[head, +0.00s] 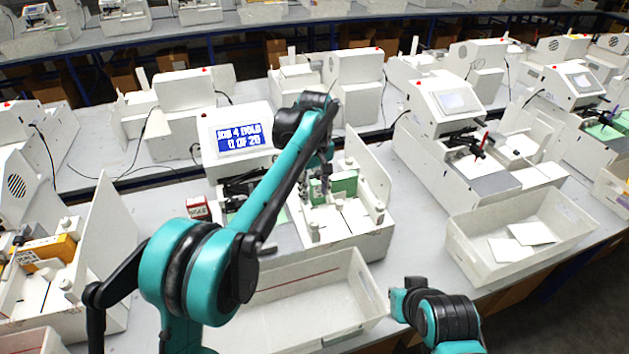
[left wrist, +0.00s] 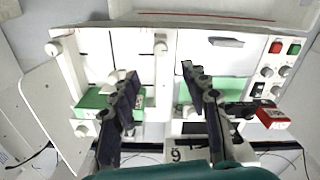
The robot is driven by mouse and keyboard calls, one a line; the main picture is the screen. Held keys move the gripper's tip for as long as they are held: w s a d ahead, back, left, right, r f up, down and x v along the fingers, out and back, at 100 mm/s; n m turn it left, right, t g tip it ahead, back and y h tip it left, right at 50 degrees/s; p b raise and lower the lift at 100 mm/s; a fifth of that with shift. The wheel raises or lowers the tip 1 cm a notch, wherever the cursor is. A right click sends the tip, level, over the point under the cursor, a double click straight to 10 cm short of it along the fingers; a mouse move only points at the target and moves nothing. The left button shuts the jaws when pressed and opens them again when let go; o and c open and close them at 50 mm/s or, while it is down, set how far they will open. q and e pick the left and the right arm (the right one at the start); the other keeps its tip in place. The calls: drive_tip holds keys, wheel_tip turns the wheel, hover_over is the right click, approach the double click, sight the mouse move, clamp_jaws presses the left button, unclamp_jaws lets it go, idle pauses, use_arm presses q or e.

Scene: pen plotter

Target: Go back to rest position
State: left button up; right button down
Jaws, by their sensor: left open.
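My left gripper (head: 318,188) hangs over the white pen plotter (head: 372,240) in the middle of the table, partly hidden by my own arm. In the left wrist view its two fingers (left wrist: 160,76) are spread apart with nothing between them. A green block (left wrist: 95,104) lies beyond the left finger on the plotter, and a green sheet (left wrist: 228,88) lies behind the right finger. The plotter's screen (head: 240,138) reads "JOB 4 HOLD 0 OF 20". Only part of my right arm shows at the lower right of the head view; its gripper cannot be made out.
A red and white HOLD block (head: 198,208) stands left of the plotter. An empty-looking white bin (head: 345,318) is in front. Another bin (head: 470,262) at right holds white sheets. Similar machines (head: 445,105) stand on both sides and behind. Knobs and buttons (left wrist: 294,48) line the plotter's edge.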

use_arm(q)
drive_tip(key=shift+a, duration=0.1)
drive_tip(key=s+a+f+m+t+b, duration=0.2)
drive_tip(key=s+a+m+t+b, duration=0.3)
drive_tip(key=s+a, duration=0.8)
drive_tip(key=s+a+f+t+b, duration=0.1)
drive_tip(key=s+a+f+b, duration=0.1)
drive_tip(key=s+f, duration=0.4)
drive_tip(key=s+a+f+m+t+b, duration=0.1)
drive_tip(key=s+a+f+b, duration=0.2)
drive_tip(key=s+f, duration=0.3)
drive_tip(key=s, duration=0.2)
drive_tip(key=shift+s+f, duration=0.3)
drive_tip(key=shift+s, duration=0.05)
